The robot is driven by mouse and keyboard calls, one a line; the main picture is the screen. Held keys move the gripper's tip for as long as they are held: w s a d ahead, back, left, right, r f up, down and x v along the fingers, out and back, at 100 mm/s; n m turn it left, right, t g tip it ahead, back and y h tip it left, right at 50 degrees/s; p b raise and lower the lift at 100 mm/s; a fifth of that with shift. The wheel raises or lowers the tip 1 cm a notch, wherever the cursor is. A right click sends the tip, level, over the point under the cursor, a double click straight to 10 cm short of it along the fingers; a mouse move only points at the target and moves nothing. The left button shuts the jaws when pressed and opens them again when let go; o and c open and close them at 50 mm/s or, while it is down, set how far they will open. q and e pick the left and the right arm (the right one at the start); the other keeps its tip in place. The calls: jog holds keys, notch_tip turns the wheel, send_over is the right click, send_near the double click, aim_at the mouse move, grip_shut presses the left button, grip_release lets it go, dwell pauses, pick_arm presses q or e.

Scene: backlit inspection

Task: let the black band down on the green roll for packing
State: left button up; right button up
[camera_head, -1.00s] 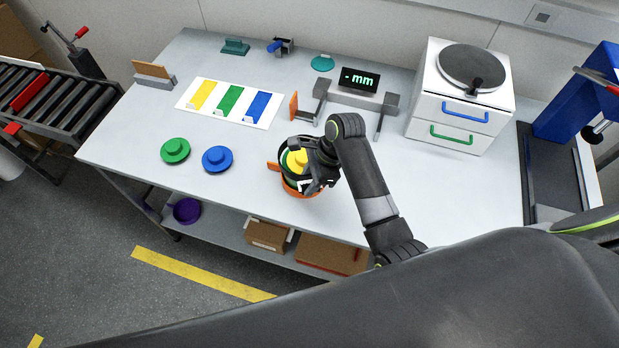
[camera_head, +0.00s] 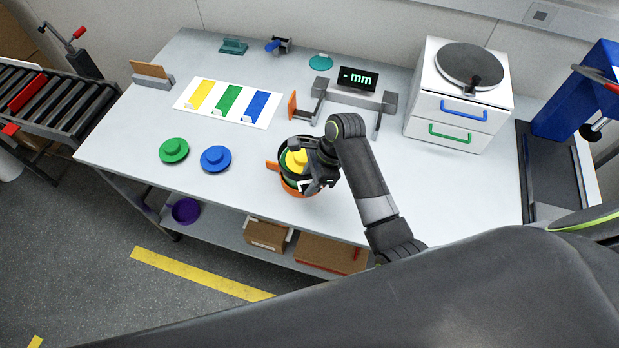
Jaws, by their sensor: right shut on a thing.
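My right gripper (camera_head: 312,168) is shut on the black band (camera_head: 284,172), at the right side of the band. The band is around the green roll (camera_head: 287,184) with the yellow knob-like top (camera_head: 296,160). The roll sits in an orange holder (camera_head: 295,191) near the table's front edge. My gripper hides the right part of the band and roll, so I cannot tell whether the band touches the roll or rests on it. My left gripper is not in view.
A green disc (camera_head: 174,151) and a blue disc (camera_head: 216,159) lie left of the holder on the table (camera_head: 130,135). Behind are a white sheet with colour strips (camera_head: 178,104) and a gauge with an "mm" display (camera_head: 358,78). A white drawer unit (camera_head: 425,75) stands right.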

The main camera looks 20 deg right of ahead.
jog(key=shift+r, duration=0.1)
dwell(0.3)
jog(key=o, duration=0.9)
jog(key=shift+r, duration=0.1)
